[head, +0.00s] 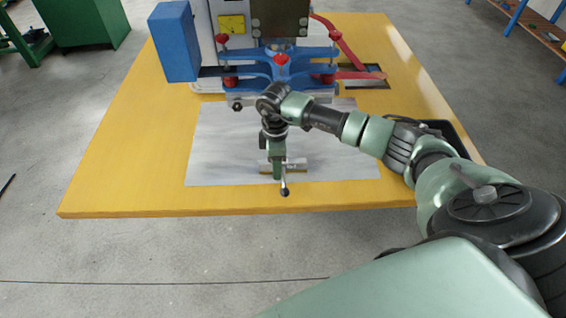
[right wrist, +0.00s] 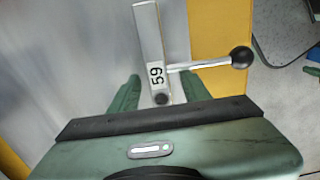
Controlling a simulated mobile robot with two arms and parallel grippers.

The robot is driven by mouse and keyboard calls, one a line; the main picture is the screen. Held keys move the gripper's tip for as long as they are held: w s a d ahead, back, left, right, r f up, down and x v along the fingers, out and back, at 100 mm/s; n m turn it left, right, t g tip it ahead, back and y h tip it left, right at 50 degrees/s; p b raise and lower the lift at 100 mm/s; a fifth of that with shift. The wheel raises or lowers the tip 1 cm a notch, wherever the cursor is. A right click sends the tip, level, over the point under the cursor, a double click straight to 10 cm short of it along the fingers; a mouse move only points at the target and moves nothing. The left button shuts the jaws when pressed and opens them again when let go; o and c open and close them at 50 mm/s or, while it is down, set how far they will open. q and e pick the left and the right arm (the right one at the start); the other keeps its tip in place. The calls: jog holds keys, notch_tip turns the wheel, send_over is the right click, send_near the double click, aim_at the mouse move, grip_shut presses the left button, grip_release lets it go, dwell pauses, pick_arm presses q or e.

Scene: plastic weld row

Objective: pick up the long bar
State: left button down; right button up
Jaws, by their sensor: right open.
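A grey metal bar (head: 297,167) lies crosswise on the pale sheet near the table's front edge. My right gripper (head: 277,172) is over the bar, pointing down. In the right wrist view my right gripper (right wrist: 160,90) is open, with one green finger on each side of the bar. Contact is not clear. My left gripper is not in view.
A machine with a blue clamp frame (head: 262,66) and red levers (head: 340,40) stands at the back of the yellow table (head: 115,165). A dark tray (head: 457,137) is partly hidden behind my right arm. The pale sheet (head: 215,150) is clear left of the gripper.

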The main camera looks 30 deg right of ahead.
grip_shut()
jog(key=shift+w+r, duration=0.1)
jog(key=shift+r, duration=0.05)
dwell(1.1)
